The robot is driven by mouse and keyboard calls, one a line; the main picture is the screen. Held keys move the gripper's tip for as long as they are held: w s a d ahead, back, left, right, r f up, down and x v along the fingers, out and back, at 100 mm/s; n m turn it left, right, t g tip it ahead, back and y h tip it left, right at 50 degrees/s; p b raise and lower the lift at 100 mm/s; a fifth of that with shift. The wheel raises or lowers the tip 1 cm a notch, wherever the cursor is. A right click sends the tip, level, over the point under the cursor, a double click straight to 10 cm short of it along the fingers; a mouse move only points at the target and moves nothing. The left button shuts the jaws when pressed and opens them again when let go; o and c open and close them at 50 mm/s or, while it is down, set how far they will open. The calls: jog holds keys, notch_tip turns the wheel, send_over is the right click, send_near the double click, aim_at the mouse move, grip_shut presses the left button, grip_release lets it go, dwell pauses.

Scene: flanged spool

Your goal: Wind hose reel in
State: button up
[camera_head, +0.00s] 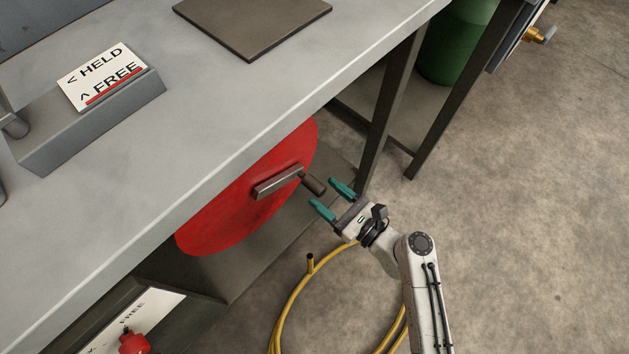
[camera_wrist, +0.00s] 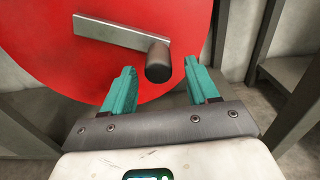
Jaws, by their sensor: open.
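The hose reel's red flange (camera_head: 235,205) stands upright under the workbench, and it also fills the top left of the wrist view (camera_wrist: 130,68). A grey crank arm (camera_head: 277,183) crosses its face and ends in a dark round handle (camera_head: 313,184). My gripper (camera_head: 331,199) has teal fingers and is open and empty, just right of the handle. In the wrist view the handle (camera_wrist: 158,62) shows ahead of and between the two fingertips, apart from both.
The grey bench top (camera_head: 235,105) overhangs the reel. A dark bench leg (camera_head: 391,108) stands close behind my gripper. On the bench is a grey block with a HELD/FREE label (camera_head: 103,75). A red knob (camera_head: 134,342) sits lower left. The floor at right is clear.

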aim_at(313, 185)
jog(key=shift+b+x, duration=0.45)
jog(key=shift+x, duration=2)
jog(key=shift+s, duration=0.1)
jog(key=shift+c, duration=0.4)
grip_shut()
